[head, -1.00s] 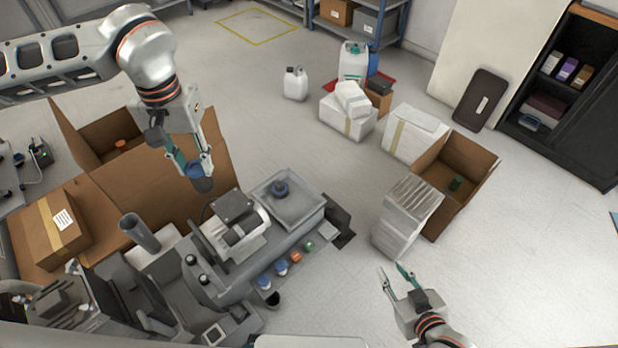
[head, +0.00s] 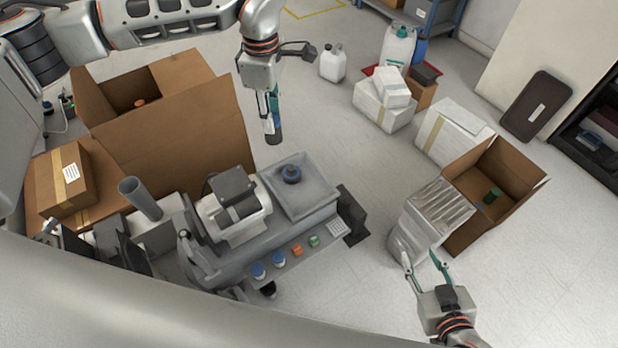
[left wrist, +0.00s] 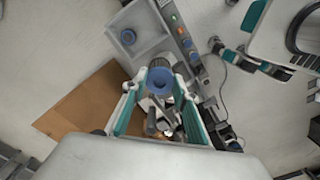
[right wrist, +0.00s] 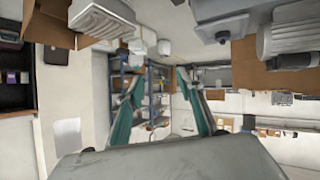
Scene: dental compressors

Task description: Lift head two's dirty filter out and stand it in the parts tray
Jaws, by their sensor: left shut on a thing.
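My left gripper (head: 270,108) points down and is shut on a dark grey filter (head: 274,134), held in the air behind the grey tray (head: 322,205). In the left wrist view the filter's blue ring-shaped end (left wrist: 159,81) shows between the fingertips. The open-topped tray stands at the right end of the compressor bench; a blue-topped round part (head: 291,174) is inside it. The tray also shows in the left wrist view (left wrist: 150,22), apart from the held filter. My right gripper (head: 425,262) is open and empty at the lower right; its spread fingers show in the right wrist view (right wrist: 158,82).
A motor unit (head: 233,205) stands left of the tray. Blue, orange and green caps (head: 297,250) line the bench front. A large open cardboard box (head: 180,130) stands behind left. Floor between is clear.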

